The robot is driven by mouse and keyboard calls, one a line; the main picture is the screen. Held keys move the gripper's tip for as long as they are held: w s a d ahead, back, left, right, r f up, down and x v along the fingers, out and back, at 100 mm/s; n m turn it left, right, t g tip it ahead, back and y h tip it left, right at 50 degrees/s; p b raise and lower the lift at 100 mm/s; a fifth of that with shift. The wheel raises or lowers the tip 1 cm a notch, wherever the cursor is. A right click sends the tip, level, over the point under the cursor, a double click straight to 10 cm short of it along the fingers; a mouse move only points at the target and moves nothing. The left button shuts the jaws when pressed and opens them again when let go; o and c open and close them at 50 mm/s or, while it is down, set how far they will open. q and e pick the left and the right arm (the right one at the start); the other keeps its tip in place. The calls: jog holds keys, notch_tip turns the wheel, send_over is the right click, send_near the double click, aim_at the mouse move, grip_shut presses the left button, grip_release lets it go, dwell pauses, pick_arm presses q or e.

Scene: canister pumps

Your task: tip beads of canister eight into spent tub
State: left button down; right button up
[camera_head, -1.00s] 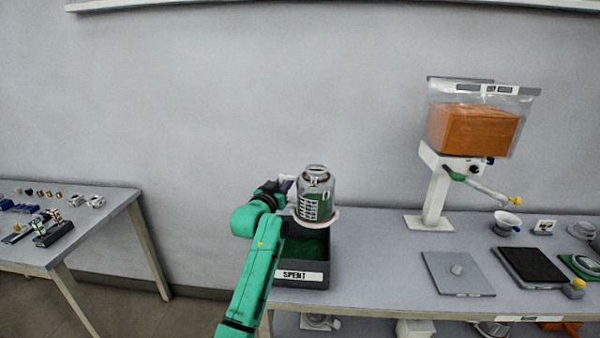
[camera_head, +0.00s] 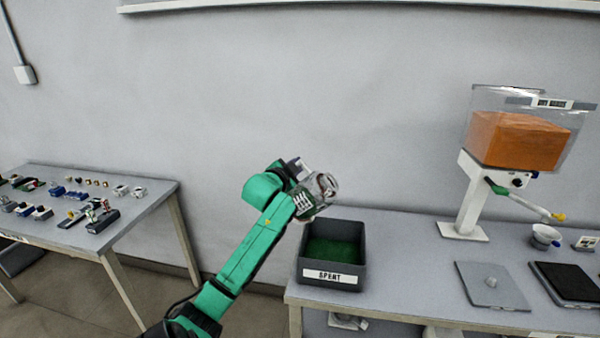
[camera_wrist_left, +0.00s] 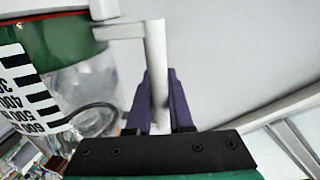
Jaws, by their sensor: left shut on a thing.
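The canister (camera_head: 311,201) is clear with a black-and-white scale and green beads inside. It is tilted in the air, above and slightly left of the spent tub. My left gripper (camera_wrist_left: 160,100) is shut on the canister's white handle (camera_wrist_left: 156,60); in the head view its fingers are mostly hidden. The canister (camera_wrist_left: 85,85) fills the upper left of the wrist view, its scale upside down and green at the top. The dark spent tub (camera_head: 331,274), labelled SPENT, stands at the table's left end with green beads in it. My right gripper is out of view.
A dispenser with an orange block in its clear hopper (camera_head: 525,135) stands on the table (camera_head: 415,270) at right. A grey plate with a knob (camera_head: 492,285) lies before it. A side table (camera_head: 150,205) at left holds small parts. A floor gap separates the tables.

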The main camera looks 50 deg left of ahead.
pick_arm(q)
jog(key=d+m, duration=0.1)
jog(key=m, duration=0.1)
jog(key=w+d+m+b, duration=0.1)
jog(key=w+d+m+g+y, duration=0.1)
jog(key=m, duration=0.1)
jog(key=shift+w+d+r+m, duration=0.2)
jog(key=shift+d+m, duration=0.1)
jog(key=w+d+m+p, duration=0.1)
jog(key=d+m, duration=0.1)
jog(key=w+d+m+y+p, duration=0.1)
jog(key=d+m+p, duration=0.1)
jog(key=w+d+m+g+p, duration=0.1)
jog(key=w+d+m+p, duration=0.1)
jog(key=shift+d+f+y, duration=0.15)
jog(key=shift+f+y, duration=0.1)
jog(key=shift+y, duration=0.05)
jog(key=shift+w+d+f+m+p, duration=0.3)
jog(key=shift+w+d+m, duration=0.05)
jog(key=shift+d+m, duration=0.25)
